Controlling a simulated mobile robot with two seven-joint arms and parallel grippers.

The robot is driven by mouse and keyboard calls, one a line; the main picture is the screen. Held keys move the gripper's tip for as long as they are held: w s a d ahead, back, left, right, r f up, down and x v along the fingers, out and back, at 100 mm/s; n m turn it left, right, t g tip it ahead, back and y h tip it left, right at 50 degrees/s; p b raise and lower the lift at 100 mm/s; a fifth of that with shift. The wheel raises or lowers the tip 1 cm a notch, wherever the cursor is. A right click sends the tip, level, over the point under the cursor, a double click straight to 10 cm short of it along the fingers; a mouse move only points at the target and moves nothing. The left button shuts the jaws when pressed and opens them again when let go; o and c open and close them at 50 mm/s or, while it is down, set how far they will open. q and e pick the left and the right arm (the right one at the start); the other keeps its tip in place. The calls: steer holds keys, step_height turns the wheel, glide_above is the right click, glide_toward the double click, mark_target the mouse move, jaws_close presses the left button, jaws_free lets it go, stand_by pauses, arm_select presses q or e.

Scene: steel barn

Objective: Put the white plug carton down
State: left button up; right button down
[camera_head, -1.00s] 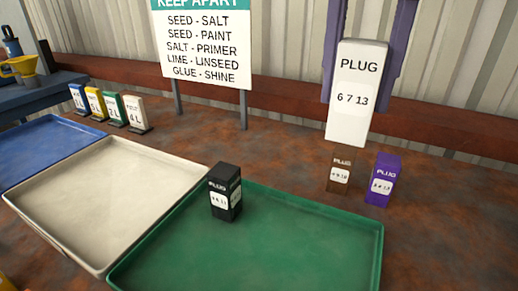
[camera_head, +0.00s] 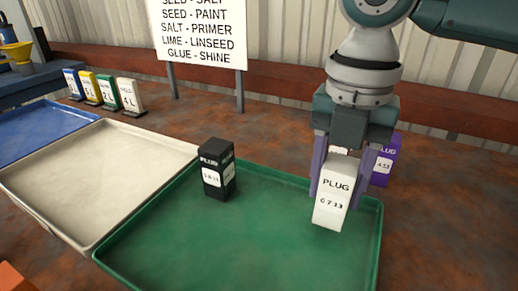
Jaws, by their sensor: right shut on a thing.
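The white plug carton (camera_head: 332,205), marked PLUG 6 7 13, is in my right gripper (camera_head: 338,180). The purple fingers are shut on its two sides. The carton is slightly tilted over the right part of the green tray (camera_head: 240,262); I cannot tell whether its base touches the tray floor. A black plug carton (camera_head: 217,170) stands in the green tray near its back left. A purple plug carton (camera_head: 386,160) stands on the rusty table behind the tray, partly hidden by my gripper. The brown carton is almost fully hidden. My left gripper is out of view.
A cream tray (camera_head: 95,185) and a blue tray (camera_head: 40,130) lie to the left. Small numbered cards (camera_head: 130,97) stand behind them. A keep-apart sign (camera_head: 203,30) stands at the back. The middle and front of the green tray are clear.

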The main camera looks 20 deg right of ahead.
steer(key=shift+f, duration=1.15)
steer(key=shift+f, duration=0.1)
steer(key=shift+c, duration=1.7)
jaws_free()
steer(key=shift+r, duration=0.3)
step_height(320, 180, up, 11)
steer(key=shift+p, duration=0.85)
steer(key=shift+r, duration=0.35)
